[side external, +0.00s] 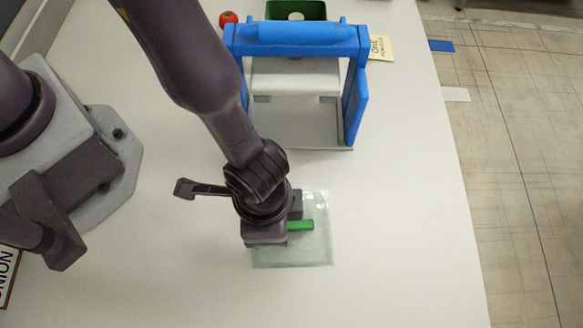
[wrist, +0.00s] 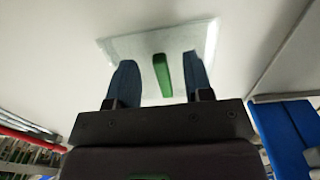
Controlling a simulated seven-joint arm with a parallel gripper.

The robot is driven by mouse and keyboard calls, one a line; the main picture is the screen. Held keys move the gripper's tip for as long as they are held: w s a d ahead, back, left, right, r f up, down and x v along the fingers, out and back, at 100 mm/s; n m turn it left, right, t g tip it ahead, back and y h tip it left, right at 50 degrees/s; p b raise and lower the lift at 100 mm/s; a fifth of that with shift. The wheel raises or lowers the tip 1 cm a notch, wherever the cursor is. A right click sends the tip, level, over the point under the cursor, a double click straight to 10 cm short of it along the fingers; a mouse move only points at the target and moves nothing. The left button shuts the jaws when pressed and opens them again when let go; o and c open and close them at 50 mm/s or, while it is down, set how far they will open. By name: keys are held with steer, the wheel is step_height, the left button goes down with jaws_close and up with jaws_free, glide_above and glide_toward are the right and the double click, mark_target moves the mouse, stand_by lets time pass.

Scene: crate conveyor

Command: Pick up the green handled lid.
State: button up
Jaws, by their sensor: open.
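The lid is a clear, glassy square plate (side external: 318,250) with a green bar handle (side external: 301,225), lying on the white table in the side external view. My gripper is above it and hides its left part there. The gripper is open, and a gap shows on both sides of the handle. The clear plate (wrist: 207,38) spreads out beyond the fingertips. I cannot tell the exact height of the fingertips over the plate.
A blue-framed structure (side external: 300,40) with a grey base (side external: 310,132) stands behind the lid. A green container (side external: 296,10), a red round object (side external: 228,18) and a yellow card (side external: 380,48) are at the back. Bare table lies in front and right of the lid.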

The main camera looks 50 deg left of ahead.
steer(key=shift+d+f, duration=0.1)
steer(key=shift+f, duration=0.7)
jaws_close()
